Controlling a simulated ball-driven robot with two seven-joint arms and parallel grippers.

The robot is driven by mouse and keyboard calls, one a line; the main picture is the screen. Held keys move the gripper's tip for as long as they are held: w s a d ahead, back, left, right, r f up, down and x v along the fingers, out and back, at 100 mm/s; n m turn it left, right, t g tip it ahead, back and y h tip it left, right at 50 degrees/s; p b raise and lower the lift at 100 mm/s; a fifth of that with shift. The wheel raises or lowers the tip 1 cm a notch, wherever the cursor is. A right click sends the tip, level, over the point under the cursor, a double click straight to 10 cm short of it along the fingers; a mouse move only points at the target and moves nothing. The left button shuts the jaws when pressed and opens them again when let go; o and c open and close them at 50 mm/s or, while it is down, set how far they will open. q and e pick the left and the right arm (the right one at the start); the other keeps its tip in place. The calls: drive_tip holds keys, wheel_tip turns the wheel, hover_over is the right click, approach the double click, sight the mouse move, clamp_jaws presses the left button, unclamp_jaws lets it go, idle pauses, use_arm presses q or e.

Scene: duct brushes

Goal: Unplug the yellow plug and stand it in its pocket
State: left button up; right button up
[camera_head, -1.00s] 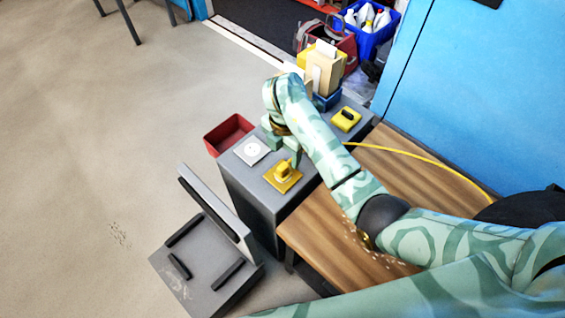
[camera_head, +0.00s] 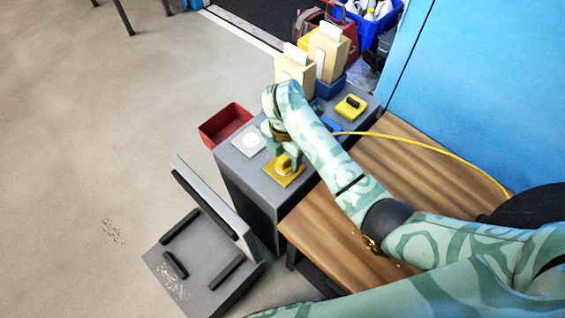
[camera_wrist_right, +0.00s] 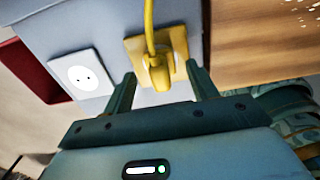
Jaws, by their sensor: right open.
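The yellow plug (camera_head: 284,164) sits in a yellow square socket plate (camera_head: 292,178) on top of the grey cabinet. In the right wrist view, the plug (camera_wrist_right: 158,72) with its yellow cord stands on its plate (camera_wrist_right: 135,48). My right gripper (camera_head: 280,152) is open just above the plug; in the wrist view its fingers (camera_wrist_right: 163,88) are spread on either side of the plug, and I see no contact. A yellow block with a dark slot-like top (camera_head: 351,106) sits farther back on the cabinet; I cannot tell whether it is the pocket. My left gripper is out of view.
A white round-faced socket (camera_head: 249,141) is left of the plug. Cream boxes (camera_head: 296,68) and a blue holder (camera_head: 330,88) stand at the back. A red bin (camera_head: 224,122) is beside the cabinet. A yellow cable (camera_head: 440,153) crosses the wooden bench (camera_head: 400,165).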

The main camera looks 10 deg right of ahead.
sight(285, 157)
wheel_tip(285, 157, down, 2)
drive_tip(key=shift+f+b, duration=0.15)
drive_tip(key=shift+b, duration=0.35)
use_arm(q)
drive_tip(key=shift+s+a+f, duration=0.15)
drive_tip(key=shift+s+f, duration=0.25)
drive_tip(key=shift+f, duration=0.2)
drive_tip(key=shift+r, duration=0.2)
use_arm(e)
drive_tip(key=shift+c, duration=0.4)
